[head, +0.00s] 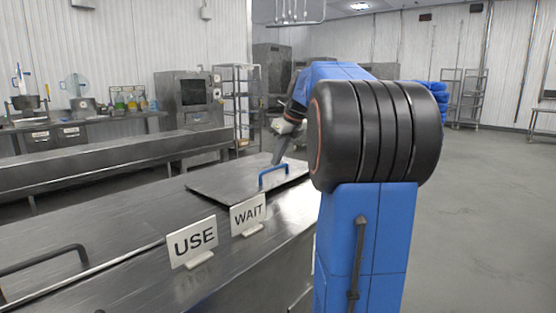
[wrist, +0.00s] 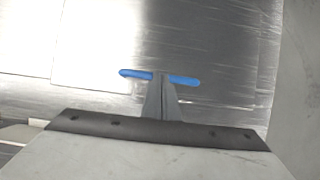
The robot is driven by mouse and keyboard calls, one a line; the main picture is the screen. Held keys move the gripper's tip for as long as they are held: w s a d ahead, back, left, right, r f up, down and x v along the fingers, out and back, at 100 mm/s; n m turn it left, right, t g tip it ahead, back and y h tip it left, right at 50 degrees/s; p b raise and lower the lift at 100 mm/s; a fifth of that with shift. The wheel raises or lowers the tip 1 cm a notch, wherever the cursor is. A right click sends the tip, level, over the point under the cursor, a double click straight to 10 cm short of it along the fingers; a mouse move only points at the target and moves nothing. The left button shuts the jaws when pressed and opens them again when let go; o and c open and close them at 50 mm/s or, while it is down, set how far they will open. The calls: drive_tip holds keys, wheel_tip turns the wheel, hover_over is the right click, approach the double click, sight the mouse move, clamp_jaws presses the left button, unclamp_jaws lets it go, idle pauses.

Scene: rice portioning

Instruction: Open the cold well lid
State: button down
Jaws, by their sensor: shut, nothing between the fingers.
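The flat steel lid (head: 222,184) lies on the steel counter, behind the WAIT sign, and looks closed. Its blue bar handle (head: 272,168) stands near its right end. In the wrist view the blue handle (wrist: 185,81) runs across the picture, its middle hidden by my fingers. My gripper (head: 278,159) points down at the handle from above, partly hidden by my arm in the head view. In the wrist view my gripper (wrist: 160,77) is shut with nothing held. I cannot tell whether the fingertips touch the handle.
A USE sign (head: 192,243) and a WAIT sign (head: 248,213) stand along the counter's front edge. A black handle (head: 45,258) is at the counter's left. A second counter (head: 110,157) runs behind. The grey floor (head: 480,200) at right is clear.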

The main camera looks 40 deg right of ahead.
drive_tip(key=shift+w+r, duration=0.1)
drive_tip(key=shift+r, duration=0.05)
drive_tip(key=shift+w+r+g, duration=0.2)
drive_tip(key=shift+r+g, duration=0.05)
drive_tip(key=shift+r, duration=0.2)
drive_tip(key=shift+w+r+g, duration=0.2)
drive_tip(key=shift+r+g, duration=0.05)
drive_tip(key=shift+r, duration=0.2)
drive_tip(key=shift+r, duration=0.1)
idle(0.9)
